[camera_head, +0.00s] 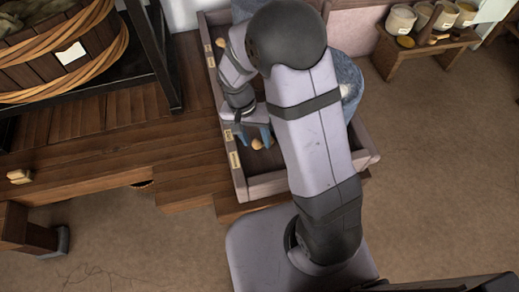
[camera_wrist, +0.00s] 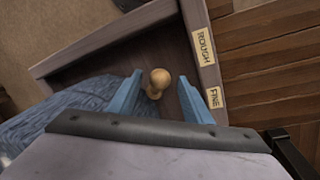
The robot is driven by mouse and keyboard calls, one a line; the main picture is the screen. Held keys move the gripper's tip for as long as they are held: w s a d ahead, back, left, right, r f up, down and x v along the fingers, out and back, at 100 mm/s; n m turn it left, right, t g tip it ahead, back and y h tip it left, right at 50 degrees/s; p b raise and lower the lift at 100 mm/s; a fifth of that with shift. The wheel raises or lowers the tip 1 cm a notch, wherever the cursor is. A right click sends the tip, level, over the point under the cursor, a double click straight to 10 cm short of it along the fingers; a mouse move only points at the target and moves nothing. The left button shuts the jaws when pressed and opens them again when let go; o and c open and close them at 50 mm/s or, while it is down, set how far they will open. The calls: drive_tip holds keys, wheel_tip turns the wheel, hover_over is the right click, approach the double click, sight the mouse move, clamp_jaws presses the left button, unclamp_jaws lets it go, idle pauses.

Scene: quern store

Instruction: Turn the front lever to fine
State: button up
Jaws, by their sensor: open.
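The front lever shows as a round pale wooden knob (camera_wrist: 160,78) on a short stem. It stands inside the wooden box, beside the rim that carries a ROUGH label (camera_wrist: 203,46) and a FINE label (camera_wrist: 214,98). The knob lies roughly level with the stretch between the labels; its exact setting is hard to tell. My gripper (camera_wrist: 160,84) is open, with one blue finger on each side of the knob and gaps visible. In the head view the knob (camera_head: 257,144) sits just below my gripper (camera_head: 254,136). The lever's base is hidden.
A second knob (camera_head: 221,43) stands farther back by the same rim. A blue-grey rounded body (camera_head: 349,80) fills part of the box, mostly behind my arm. A wooden tub (camera_head: 95,55) stands left and a small bench with pots (camera_head: 425,40) right.

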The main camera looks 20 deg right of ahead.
drive_tip(key=shift+s+d+f+b, duration=0.1)
drive_tip(key=shift+d+f+b, duration=0.1)
drive_tip(key=shift+f, duration=0.85)
drive_tip(key=shift+s+d+f+b, duration=0.15)
drive_tip(key=shift+f, duration=0.85)
drive_tip(key=shift+s+d+f+b, duration=0.1)
drive_tip(key=shift+d+f+b, duration=0.1)
drive_tip(key=shift+f, duration=0.85)
clamp_jaws()
